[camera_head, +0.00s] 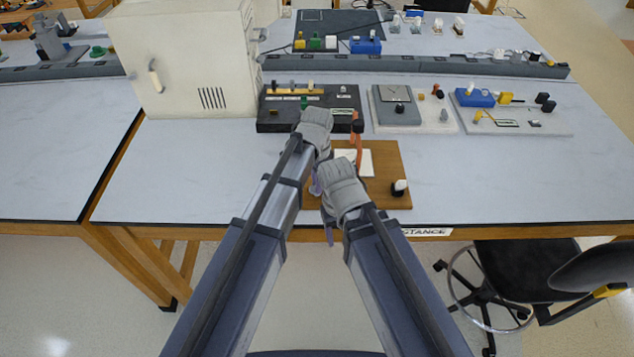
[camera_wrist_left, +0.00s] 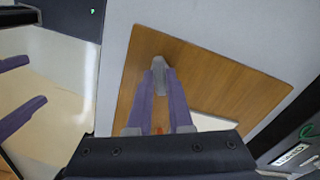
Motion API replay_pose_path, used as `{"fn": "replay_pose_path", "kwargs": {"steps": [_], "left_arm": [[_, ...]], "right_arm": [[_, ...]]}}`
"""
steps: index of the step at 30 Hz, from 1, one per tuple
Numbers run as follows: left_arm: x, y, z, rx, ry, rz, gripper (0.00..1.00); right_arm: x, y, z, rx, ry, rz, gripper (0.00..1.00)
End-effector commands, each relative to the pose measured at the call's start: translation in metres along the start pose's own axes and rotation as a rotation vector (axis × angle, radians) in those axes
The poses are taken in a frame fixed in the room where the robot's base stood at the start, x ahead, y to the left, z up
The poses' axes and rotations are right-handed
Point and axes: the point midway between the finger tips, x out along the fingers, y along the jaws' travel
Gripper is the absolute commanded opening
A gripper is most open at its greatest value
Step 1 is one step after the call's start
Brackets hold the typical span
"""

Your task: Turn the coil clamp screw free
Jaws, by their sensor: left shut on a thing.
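A wooden board (camera_head: 385,195) lies at the front edge of the table; it also fills the middle of the left wrist view (camera_wrist_left: 215,85). It bears a white card (camera_head: 366,163), an upright orange part (camera_head: 357,140) and a black-and-white knob (camera_head: 400,187). My left gripper (camera_head: 316,184) points down over the board's left part. In the left wrist view its purple fingers (camera_wrist_left: 160,78) are shut on a small grey piece (camera_wrist_left: 165,77), probably the clamp screw, mostly hidden between the tips. My right gripper (camera_head: 327,225) is beside it at the table edge, its fingers apart and empty (camera_wrist_left: 22,92).
A black apparatus board (camera_head: 270,118) stands just behind my left gripper, with a large cream cabinet (camera_head: 185,60) to its left. Two pale boards with instruments (camera_head: 440,118) (camera_head: 550,122) stand to the right. The table's front right is clear. A stool (camera_head: 530,265) stands before it.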

Motion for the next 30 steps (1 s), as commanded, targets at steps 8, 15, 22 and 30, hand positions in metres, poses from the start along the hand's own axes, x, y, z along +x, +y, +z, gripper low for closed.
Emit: {"fn": "replay_pose_path", "kwargs": {"steps": [8, 15, 22, 30], "left_arm": [[0.0001, 0.0002, 0.0001, -0.263, 0.000, 0.000, 0.00], [0.0001, 0.0002, 0.0001, -0.491, 0.000, 0.000, 0.00], [0.0001, 0.0002, 0.0001, -0.707, 0.000, 0.000, 0.00], [0.0001, 0.0002, 0.0001, -0.929, 0.000, 0.000, 0.00]], "right_arm": [[0.0001, 0.0000, 0.0000, 0.000, 0.000, 0.000, 0.61], [0.0001, 0.0000, 0.0000, 0.000, 0.000, 0.000, 0.61], [0.0001, 0.0000, 0.0000, 0.000, 0.000, 0.000, 0.61], [0.0001, 0.0000, 0.0000, 0.000, 0.000, 0.000, 0.61]]}}
